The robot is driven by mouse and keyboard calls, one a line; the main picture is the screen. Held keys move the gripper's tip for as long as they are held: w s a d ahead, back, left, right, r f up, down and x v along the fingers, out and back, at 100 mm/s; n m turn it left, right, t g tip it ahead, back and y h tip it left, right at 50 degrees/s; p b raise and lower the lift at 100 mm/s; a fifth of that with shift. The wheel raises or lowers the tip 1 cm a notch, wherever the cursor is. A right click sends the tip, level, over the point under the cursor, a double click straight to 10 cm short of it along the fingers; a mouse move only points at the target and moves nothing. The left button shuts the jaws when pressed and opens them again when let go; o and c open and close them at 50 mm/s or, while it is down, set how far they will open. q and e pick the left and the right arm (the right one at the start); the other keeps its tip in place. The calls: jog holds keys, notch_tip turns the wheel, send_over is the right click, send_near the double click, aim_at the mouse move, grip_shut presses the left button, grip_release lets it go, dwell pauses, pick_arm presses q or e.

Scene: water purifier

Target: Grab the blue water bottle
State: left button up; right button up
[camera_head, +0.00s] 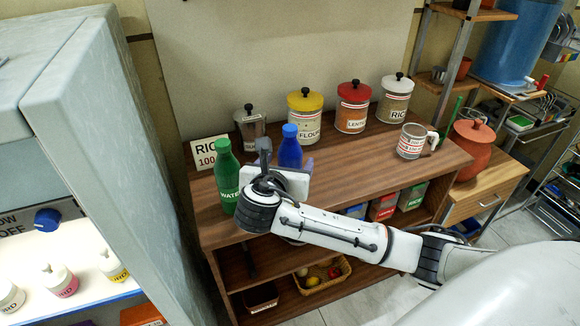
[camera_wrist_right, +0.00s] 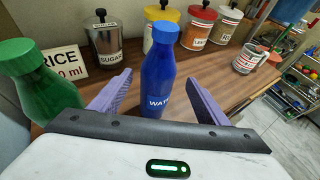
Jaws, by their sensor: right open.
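The blue water bottle (camera_head: 290,148) stands upright on the wooden shelf top, partly hidden behind my right gripper in the head view. In the right wrist view the blue bottle (camera_wrist_right: 159,75) stands between the two purple fingers of my right gripper (camera_wrist_right: 158,98). The fingers are spread with a gap on each side of the bottle, so the gripper is open and not holding it. The bottle's base is hidden by the gripper body. My left gripper is not in view.
A green water bottle (camera_head: 227,175) stands close on the left, near my right gripper. Behind are a sugar canister (camera_head: 251,130), a flour canister (camera_head: 305,118), other canisters and a rice sign (camera_head: 207,152). A mug (camera_head: 411,142) stands right; the shelf between is clear.

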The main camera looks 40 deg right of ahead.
jog(key=x, duration=0.5)
jog(key=shift+w, duration=0.25)
jog(key=shift+a, duration=0.1)
jog(key=c, duration=1.6)
jog(key=shift+o, duration=0.2)
jog(key=shift+r, duration=0.15)
